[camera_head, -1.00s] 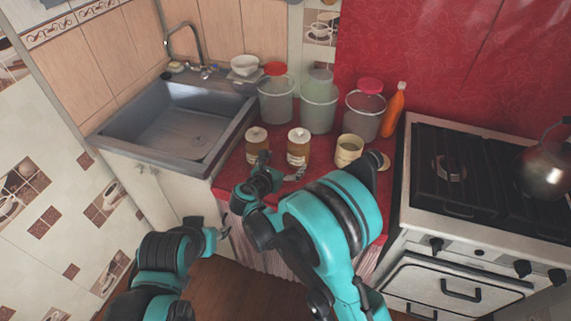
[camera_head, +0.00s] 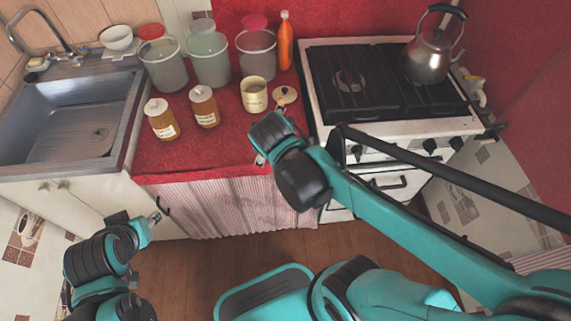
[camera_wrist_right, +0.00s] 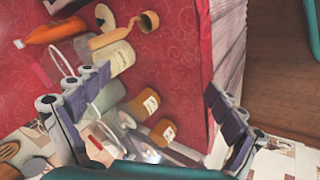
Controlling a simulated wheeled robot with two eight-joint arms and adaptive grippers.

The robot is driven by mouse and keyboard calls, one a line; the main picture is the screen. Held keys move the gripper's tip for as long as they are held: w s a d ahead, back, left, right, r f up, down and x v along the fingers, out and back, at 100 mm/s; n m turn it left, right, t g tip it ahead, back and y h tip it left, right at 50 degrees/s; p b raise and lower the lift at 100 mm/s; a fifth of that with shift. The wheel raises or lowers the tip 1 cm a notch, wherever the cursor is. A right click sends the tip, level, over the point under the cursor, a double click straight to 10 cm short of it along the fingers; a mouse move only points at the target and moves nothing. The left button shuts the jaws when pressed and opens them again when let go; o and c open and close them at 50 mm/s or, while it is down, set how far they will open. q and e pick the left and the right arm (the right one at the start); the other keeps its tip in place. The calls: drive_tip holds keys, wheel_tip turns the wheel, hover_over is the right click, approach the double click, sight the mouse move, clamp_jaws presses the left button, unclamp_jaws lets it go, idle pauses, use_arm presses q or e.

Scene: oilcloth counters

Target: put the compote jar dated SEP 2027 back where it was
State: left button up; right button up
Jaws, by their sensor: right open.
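Two amber jars with white lids and pale labels stand upright on the red counter: the left jar (camera_head: 162,121) and the right jar (camera_head: 205,108). The label dates are too small to read. Both also show in the right wrist view, one jar (camera_wrist_right: 147,101) and the other jar (camera_wrist_right: 162,132), beyond the gap between my fingers. My right gripper (camera_head: 261,158) is open and empty near the counter's front edge, to the right of the jars and touching neither. My left gripper (camera_head: 156,214) is low in front of the cabinet, apart from everything; its jaws are too small to judge.
Lidded buckets (camera_head: 208,55) stand behind the jars. The sink (camera_head: 70,120) is left; the stove (camera_head: 385,85) with a kettle (camera_head: 427,55) is right. The counter before the jars is clear.

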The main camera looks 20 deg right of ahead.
drive_tip(key=s+f+m+y, duration=0.1)
drive_tip(key=s+m+y, duration=0.1)
drive_tip(key=s+m, duration=0.7)
drive_tip(key=shift+s+d, duration=0.15)
drive_tip(key=shift+f, duration=0.1)
idle(0.7)
